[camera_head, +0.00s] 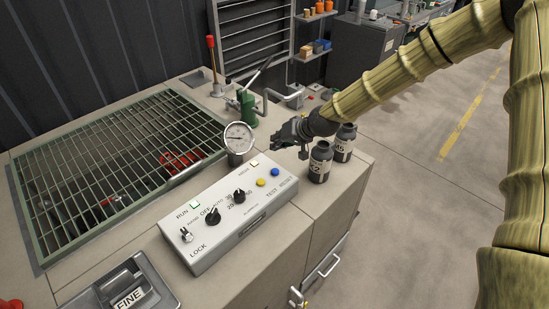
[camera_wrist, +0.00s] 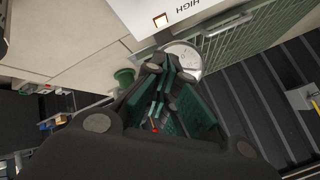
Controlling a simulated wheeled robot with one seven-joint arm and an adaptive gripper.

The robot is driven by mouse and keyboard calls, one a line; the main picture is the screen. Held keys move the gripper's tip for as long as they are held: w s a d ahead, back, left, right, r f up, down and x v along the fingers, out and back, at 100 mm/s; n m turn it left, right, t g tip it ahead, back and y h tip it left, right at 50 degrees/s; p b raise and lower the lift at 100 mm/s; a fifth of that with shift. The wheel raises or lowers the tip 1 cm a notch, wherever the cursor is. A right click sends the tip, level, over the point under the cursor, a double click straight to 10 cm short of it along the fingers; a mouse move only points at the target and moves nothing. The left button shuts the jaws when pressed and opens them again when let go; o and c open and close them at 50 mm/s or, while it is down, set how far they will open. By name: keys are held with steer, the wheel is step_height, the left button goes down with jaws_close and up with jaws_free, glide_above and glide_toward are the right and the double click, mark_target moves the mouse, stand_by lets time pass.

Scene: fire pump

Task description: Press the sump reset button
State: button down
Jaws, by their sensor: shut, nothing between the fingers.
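A pale control box (camera_head: 228,212) sits on the bench in the head view. A blue button (camera_head: 275,172) is at its right end, by a label that seems to read RESET. A yellow button (camera_head: 261,183) is beside it, by TEST. My gripper (camera_head: 276,141) is shut and empty, above and behind the box's right end, near the gauge (camera_head: 238,138). It is apart from both buttons. In the wrist view my gripper (camera_wrist: 162,72) points toward the gauge (camera_wrist: 184,60), with the box's HIGH lamp (camera_wrist: 160,19) beyond. Neither button shows there.
A green grating (camera_head: 115,150) covers the pit at left. A FINE tray (camera_head: 120,290) is at front left. Space above the box is clear.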

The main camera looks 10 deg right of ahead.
steer(key=w, duration=0.1)
steer(key=b, duration=0.3)
glide_above(277, 169)
step_height(277, 169, down, 5)
steer(key=shift+s+d+r, duration=0.1)
steer(key=shift+s+r, duration=0.05)
steer(key=shift+r, duration=0.05)
steer(key=f+b, duration=0.1)
steer(key=f, duration=0.1)
steer(key=f+b, duration=0.1)
steer(key=shift+w+f, duration=0.35)
steer(key=shift+w, duration=0.05)
steer(key=shift+s+r, duration=0.3)
steer(key=shift+w+f, duration=0.15)
steer(key=shift+f, duration=0.05)
steer(key=shift+r, duration=0.1)
